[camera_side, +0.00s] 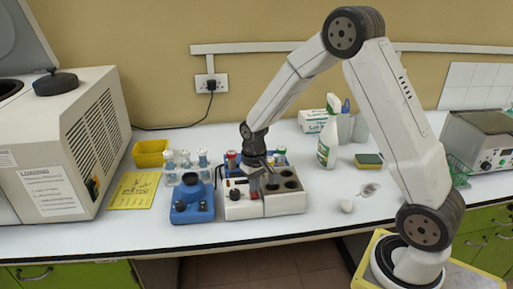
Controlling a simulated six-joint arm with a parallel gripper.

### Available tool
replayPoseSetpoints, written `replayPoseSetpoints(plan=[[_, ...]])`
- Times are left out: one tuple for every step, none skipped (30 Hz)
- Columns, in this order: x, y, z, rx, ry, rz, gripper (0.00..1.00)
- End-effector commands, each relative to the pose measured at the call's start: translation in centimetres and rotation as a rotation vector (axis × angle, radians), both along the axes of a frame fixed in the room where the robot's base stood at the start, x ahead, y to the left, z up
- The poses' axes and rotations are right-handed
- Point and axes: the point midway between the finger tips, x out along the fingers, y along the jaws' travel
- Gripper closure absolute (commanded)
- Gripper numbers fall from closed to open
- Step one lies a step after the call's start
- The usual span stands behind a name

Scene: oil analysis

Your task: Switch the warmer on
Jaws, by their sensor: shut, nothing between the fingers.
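The warmer (283,205) appears to be the low white block with dark round wells in its top, on the bench near the front edge. Its left part has dark controls and a small red spot (234,194); whether the switch is on is too small to tell. My gripper (256,190) points down over the middle-left of the warmer, its fingers shut and empty. It hides part of the warmer's top. I cannot tell whether the fingertips touch it.
A blue device (192,203) stands close left of the warmer. Behind are capped tubes (185,158), a yellow bin (150,153) and a spray bottle (327,145). A large white machine (65,140) fills the left. Bench space right of the warmer is mostly clear.

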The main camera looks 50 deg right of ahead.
Motion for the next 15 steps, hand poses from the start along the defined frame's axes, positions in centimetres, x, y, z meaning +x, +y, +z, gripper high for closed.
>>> replayPoseSetpoints(plan=[[0.0,0.0,-0.07,0.0,0.0,0.0,1.0],[0.0,0.0,-0.1,0.0,0.0,0.0,1.0],[0.0,0.0,-0.14,0.0,0.0,0.0,1.0],[0.0,0.0,-0.17,0.0,0.0,0.0,1.0],[0.0,0.0,-0.2,0.0,0.0,0.0,1.0],[0.01,0.0,-0.25,0.0,0.0,0.0,1.0],[0.01,0.0,-0.27,0.0,0.0,0.0,1.0],[0.01,0.0,-0.31,0.0,0.0,0.0,1.0],[0.01,0.0,-0.34,0.0,0.0,0.0,1.0],[0.01,0.0,-0.37,0.0,0.0,0.0,1.0],[0.01,0.0,-0.4,0.0,0.0,0.0,1.0],[0.02,-0.01,-0.44,0.0,0.0,0.0,1.0],[0.02,-0.01,-0.47,0.0,0.0,0.0,1.0],[0.02,-0.01,-0.5,0.0,0.0,0.0,1.0],[0.02,-0.01,-0.54,0.0,-0.001,0.0,1.0]])
